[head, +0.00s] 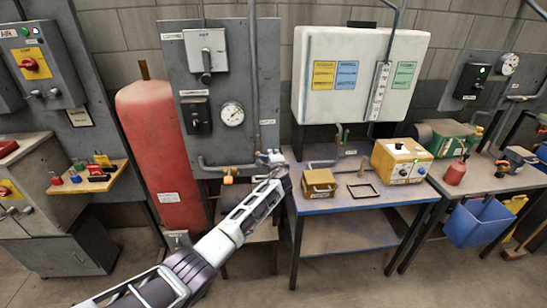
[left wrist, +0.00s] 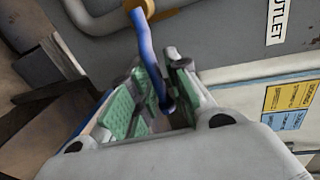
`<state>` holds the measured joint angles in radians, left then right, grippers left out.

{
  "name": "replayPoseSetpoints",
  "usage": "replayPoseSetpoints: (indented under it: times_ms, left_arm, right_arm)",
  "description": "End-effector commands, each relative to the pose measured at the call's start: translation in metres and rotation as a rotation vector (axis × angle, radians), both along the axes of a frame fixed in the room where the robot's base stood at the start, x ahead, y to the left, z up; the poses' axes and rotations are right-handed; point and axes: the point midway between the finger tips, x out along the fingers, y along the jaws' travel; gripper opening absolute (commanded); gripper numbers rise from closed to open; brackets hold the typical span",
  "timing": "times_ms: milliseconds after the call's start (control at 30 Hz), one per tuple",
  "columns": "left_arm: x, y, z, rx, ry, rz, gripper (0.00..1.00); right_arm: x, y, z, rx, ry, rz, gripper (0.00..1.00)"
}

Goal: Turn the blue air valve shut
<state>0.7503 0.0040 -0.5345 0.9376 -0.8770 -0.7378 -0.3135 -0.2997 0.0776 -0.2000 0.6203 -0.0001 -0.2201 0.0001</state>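The blue valve handle (left wrist: 148,55) shows in the left wrist view as a long blue lever. It hangs from a brass-coloured fitting (left wrist: 139,7) on a grey pipe. My left gripper (left wrist: 155,100) is around the lever's lower end, which lies between the green-padded fingers. The fingers look apart, with the lever nearer the right-hand one; I cannot tell whether it touches. In the head view my left gripper (head: 275,162) reaches the pipe at the lower right of the grey panel and largely hides the valve there. My right gripper is not in view.
A red tank (head: 165,155) stands left of the grey panel (head: 235,70), which carries a gauge (head: 231,114) and switch boxes. A workbench (head: 345,203) with a brass-coloured box (head: 319,184) and a yellow box (head: 402,160) is close to my gripper's right. An OUTLET label (left wrist: 278,20) is nearby.

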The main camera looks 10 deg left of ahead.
Motion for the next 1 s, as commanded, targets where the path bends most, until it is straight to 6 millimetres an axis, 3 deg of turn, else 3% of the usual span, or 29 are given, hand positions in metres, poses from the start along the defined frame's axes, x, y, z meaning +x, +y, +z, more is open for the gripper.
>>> replayPoseSetpoints:
  times_ms: [100,567,1000]
  left_arm:
    - [-0.001,0.000,-0.003,0.000,0.004,0.000,0.32]
    - [-0.002,-0.001,-0.001,-0.001,0.002,0.000,0.32]
    - [-0.021,-0.007,0.002,-0.003,0.001,-0.001,0.32]
  right_arm:
    - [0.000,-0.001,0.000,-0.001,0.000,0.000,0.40]
    - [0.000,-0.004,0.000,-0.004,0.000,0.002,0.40]
    - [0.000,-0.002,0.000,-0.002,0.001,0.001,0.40]
